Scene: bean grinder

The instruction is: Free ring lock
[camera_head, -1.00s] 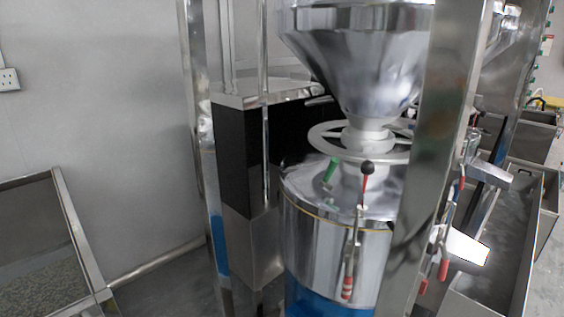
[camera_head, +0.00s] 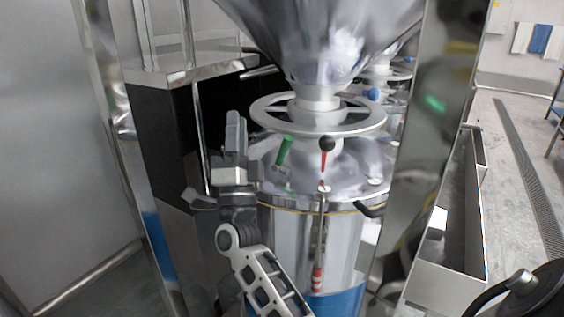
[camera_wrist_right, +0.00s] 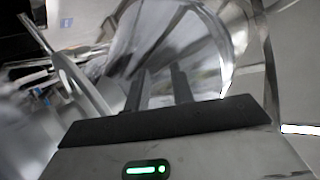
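The grinder's steel drum (camera_head: 285,245) has a lid with a thin yellow band at its rim. A latch with a red-and-white handle (camera_head: 317,278) hangs upright down the drum's front. Above it, a red lever (camera_head: 324,170) with a black knob stands up at the lid's edge. A green handle (camera_head: 284,152) tilts on the lid to its left. My right gripper (camera_head: 218,168) is left of the lid, open and apart from the latch. Its two separated, empty fingers also show in the right wrist view (camera_wrist_right: 158,90). My left gripper is not in view.
A grey handwheel (camera_head: 268,117) and steel hopper (camera_head: 325,40) sit above the lid. A steel post (camera_head: 425,150) rises to the right, and a black panel (camera_head: 165,140) stands to the left. A steel trough (camera_head: 450,270) is at right.

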